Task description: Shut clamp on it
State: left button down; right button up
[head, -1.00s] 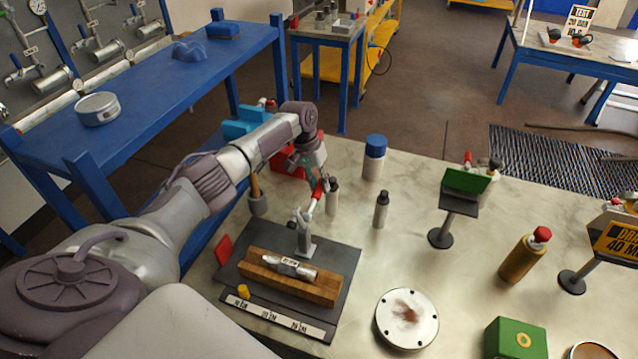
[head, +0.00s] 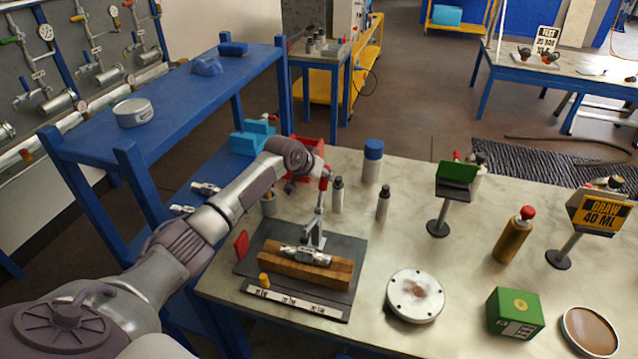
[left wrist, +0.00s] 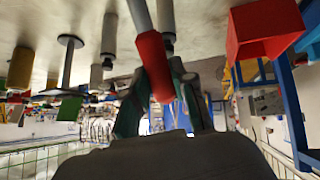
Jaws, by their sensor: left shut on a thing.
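The toggle clamp (head: 314,236) stands on a dark plate, behind a wooden block (head: 300,270). A silver metal fitting (head: 306,256) lies across the block in front of the clamp. The clamp's lever rises nearly upright to a red handle grip (head: 326,178). My left gripper (head: 322,172) is at the top of the lever, shut on this grip. The left wrist view, upside down, shows the red grip (left wrist: 155,66) between the dark fingers. Whether the clamp's arm touches the fitting cannot be told. My right gripper is not in view.
Two small grey bottles (head: 338,195) (head: 383,203) and a blue-capped bottle (head: 372,162) stand right of the clamp. A red bin (head: 306,155) is behind my gripper. A round flange (head: 415,296) lies to the right. The tabletop between flange and bottles is clear.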

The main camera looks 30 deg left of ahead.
pick_arm(q)
jog(key=t, duration=0.1)
jog(key=s, duration=0.1)
jog(key=s+r+t, duration=0.1)
jog(key=shift+s+d+t+p, duration=0.15)
jog(key=shift+d+t+p, duration=0.15)
jog(key=shift+p, duration=0.1)
jog(key=shift+s+d+r+m+t+y+b, duration=0.15)
jog(key=shift+s+r+m+t+b, duration=0.1)
jog(key=shift+s+t, duration=0.55)
jog(key=shift+s+d+r+m+t+y+b, duration=0.15)
jog(key=shift+s+m+t, duration=0.1)
jog(key=shift+s+t, duration=0.5)
jog(key=shift+w+t, duration=0.1)
jog(key=shift+t, duration=0.15)
jog(key=c, duration=0.9)
grip_release()
jog(key=shift+c, duration=0.2)
jog(key=shift+f, duration=0.1)
jog(key=v, duration=1.2)
jog(key=shift+d, duration=0.1)
